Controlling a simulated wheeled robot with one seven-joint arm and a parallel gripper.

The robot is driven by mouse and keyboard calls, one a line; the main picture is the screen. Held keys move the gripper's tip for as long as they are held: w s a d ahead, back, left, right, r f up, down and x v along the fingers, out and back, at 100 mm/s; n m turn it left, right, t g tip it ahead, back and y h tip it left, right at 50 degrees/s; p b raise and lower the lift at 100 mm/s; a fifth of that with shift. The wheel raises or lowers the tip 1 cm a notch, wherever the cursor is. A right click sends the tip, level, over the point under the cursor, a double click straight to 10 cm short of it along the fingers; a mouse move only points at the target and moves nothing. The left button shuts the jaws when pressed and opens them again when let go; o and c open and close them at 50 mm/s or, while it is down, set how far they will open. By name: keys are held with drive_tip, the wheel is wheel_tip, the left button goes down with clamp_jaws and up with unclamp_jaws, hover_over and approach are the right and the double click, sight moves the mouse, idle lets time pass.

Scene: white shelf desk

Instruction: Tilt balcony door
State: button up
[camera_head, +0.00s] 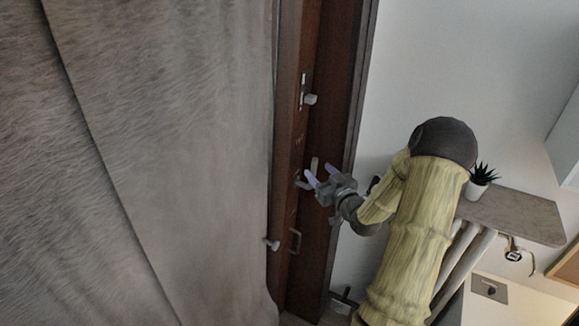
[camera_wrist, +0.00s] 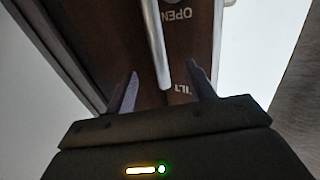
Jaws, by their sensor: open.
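The dark brown balcony door (camera_head: 305,130) stands in the middle of the head view, beside the grey curtain. A metal handle (camera_head: 315,165) sits on the door right by my gripper (camera_head: 309,180). In the wrist view the handle (camera_wrist: 156,45) is a silver bar reaching down between the two fingers of my gripper (camera_wrist: 162,85). My gripper is open, with one finger on each side of the bar; I cannot tell whether either touches it. White lettering "OPEN" and a partly hidden "TILT" show on the dark door face behind the bar.
A large grey curtain (camera_head: 150,150) fills the left side. At right are a shelf (camera_head: 515,213), a potted plant (camera_head: 481,182) and white pipes (camera_head: 465,260). The pale wall (camera_head: 440,70) is bare above my arm.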

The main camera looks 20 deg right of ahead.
drive_tip(key=s+b, duration=0.1)
drive_tip(key=s, duration=0.7)
drive_tip(key=shift+d+b, duration=0.25)
drive_tip(key=shift+b, duration=0.1)
idle(0.6)
drive_tip(key=a+f+g+h, duration=0.1)
drive_tip(key=a+f+g, duration=0.3)
drive_tip(key=a+g, duration=0.45)
drive_tip(key=s+a+r+g, duration=0.1)
drive_tip(key=s+a+g, duration=0.6)
drive_tip(key=s+a, duration=0.7)
drive_tip(key=shift+s+a+r+m, duration=0.25)
drive_tip(key=shift+r+m, duration=0.15)
